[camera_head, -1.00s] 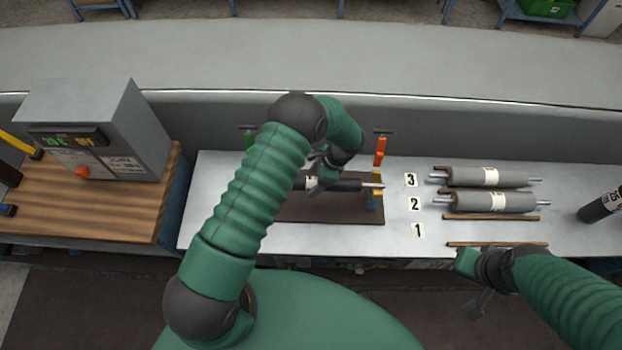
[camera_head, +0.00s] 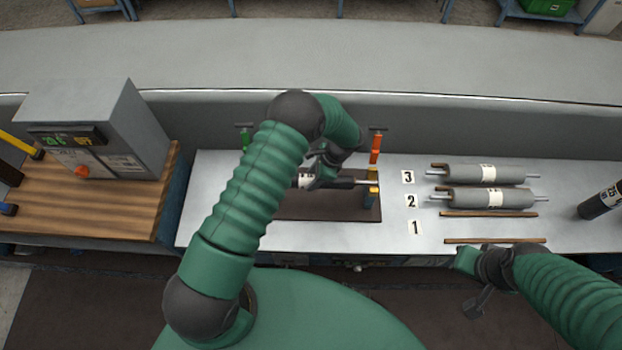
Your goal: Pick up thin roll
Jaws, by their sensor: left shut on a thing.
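A thin dark roll (camera_head: 342,183) with a white label and a metal shaft end lies across a stand on a dark mat (camera_head: 330,209). My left gripper (camera_head: 318,178) is shut on the thin roll near its label. My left arm hides the roll's left part. The roll's right shaft end is at the yellow-topped support (camera_head: 372,190); I cannot tell whether it touches it. My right gripper (camera_head: 474,280) is at the table's front edge, away from the roll; its jaws are too unclear to read.
Two thick grey rolls (camera_head: 486,173) lie at right by number cards 3 and 2. Wooden strips (camera_head: 495,240) lie by card 1. An orange clamp (camera_head: 376,147) and a green clamp (camera_head: 245,136) stand behind the mat. A dark cylinder (camera_head: 602,203) lies far right. A control box (camera_head: 95,130) stands left.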

